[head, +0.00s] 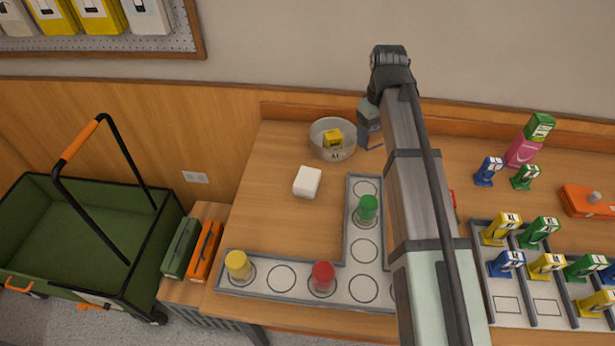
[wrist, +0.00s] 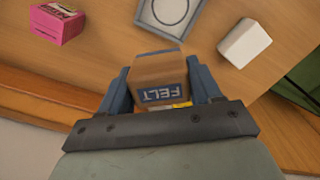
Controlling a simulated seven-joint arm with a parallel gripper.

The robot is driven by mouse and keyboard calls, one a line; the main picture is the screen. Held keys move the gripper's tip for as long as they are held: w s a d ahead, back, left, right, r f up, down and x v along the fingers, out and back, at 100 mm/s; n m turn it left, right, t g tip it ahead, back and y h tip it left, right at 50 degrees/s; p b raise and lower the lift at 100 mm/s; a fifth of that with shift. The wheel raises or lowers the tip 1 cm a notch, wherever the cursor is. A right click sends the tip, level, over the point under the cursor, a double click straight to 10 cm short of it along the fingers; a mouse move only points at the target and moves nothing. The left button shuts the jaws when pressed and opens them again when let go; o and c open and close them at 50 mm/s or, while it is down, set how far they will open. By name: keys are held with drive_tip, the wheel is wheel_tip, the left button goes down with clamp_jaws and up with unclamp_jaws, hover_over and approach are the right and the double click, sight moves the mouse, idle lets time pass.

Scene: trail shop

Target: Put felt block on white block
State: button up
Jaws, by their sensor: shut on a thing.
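The felt block (wrist: 158,80) is a brown box with a blue FELT label. In the wrist view it sits between the two blue-grey fingers of my gripper (wrist: 160,88), which is shut on it. In the head view my gripper (head: 370,127) is near the back of the table, right beside the bowl, and I cannot make out the felt block there. The white block (head: 307,181) lies on the bare wood, left of and nearer than my gripper. It also shows in the wrist view (wrist: 245,43), apart from the felt block, with its top clear.
An L-shaped tray (head: 302,262) carries yellow, red and green jars. A pink box (wrist: 57,24) shows in the wrist view. Bare wood surrounds the white block.

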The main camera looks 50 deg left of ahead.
drive_tip(key=r+n, duration=0.1)
drive_tip(key=n, duration=0.1)
hover_over(307, 177)
drive_tip(key=shift+d+f, duration=0.1)
drive_tip(key=shift+f, duration=4.85)
drive_tip(key=shift+f, duration=0.15)
drive_tip(key=o, duration=1.1)
drive_tip(key=shift+c, duration=0.2)
wheel_tip(307, 177, up, 12)
drive_tip(key=shift+r, duration=0.2)
